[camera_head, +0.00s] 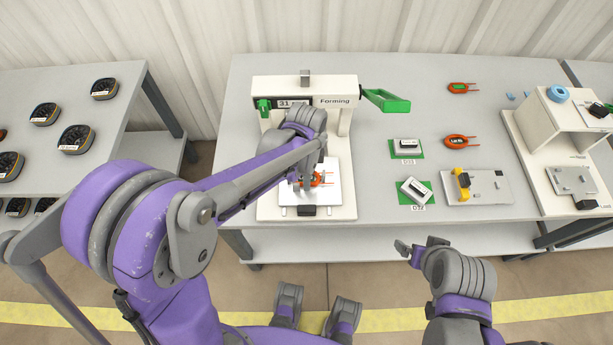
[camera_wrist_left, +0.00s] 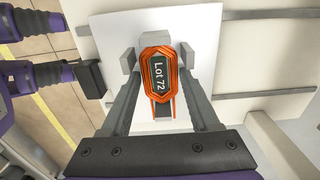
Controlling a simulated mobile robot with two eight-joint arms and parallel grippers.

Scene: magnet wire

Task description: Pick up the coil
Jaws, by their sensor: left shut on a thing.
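The orange wire coil (camera_head: 319,180) with a dark core is on the white plate of the forming machine. In the left wrist view the coil (camera_wrist_left: 149,70) carries a "Lot 72" label, and two straight leads point toward my gripper's base. My left gripper (camera_wrist_left: 158,58) has a finger on each side of the coil and is shut on it. In the head view this gripper (camera_head: 308,182) is low over the plate and partly covers the coil. Whether the coil touches the plate is unclear. My right gripper (camera_head: 419,250) is open and empty in front of the table.
Two more orange coils (camera_head: 461,88) (camera_head: 461,141) and two green pads (camera_head: 407,157) (camera_head: 416,204) lie to the right. A white shelf unit (camera_head: 545,125) stands farther right.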

